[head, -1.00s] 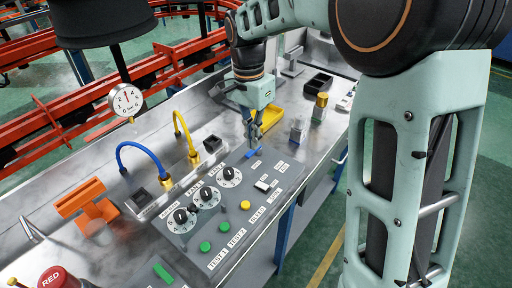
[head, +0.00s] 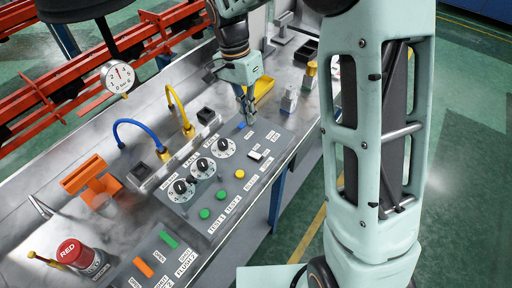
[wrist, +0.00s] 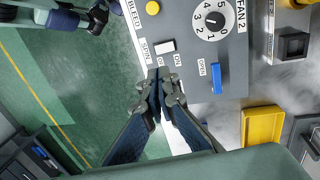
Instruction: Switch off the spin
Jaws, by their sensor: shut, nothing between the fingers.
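The spin switch is a small white rocker (head: 256,155) on the grey control panel (head: 216,178). In the wrist view the white rocker (wrist: 166,46) has a SPIN label on its left and an ON label near its lower right. Which side is pressed in is too small to tell. My gripper (head: 249,122) is shut and empty, low over the panel's far end. In the wrist view my gripper's fingertips (wrist: 162,78) are just below the rocker and apart from it in the picture. A blue lever (wrist: 217,78) marked OPEN is right of the fingertips.
A yellow button (wrist: 153,8) and a FAN 2 dial (wrist: 212,19) are near the switch. Green buttons (head: 205,214) lie nearer me. Yellow (head: 178,112) and blue (head: 141,128) hoses stand behind the panel. A yellow tray (wrist: 262,127) lies beyond its end.

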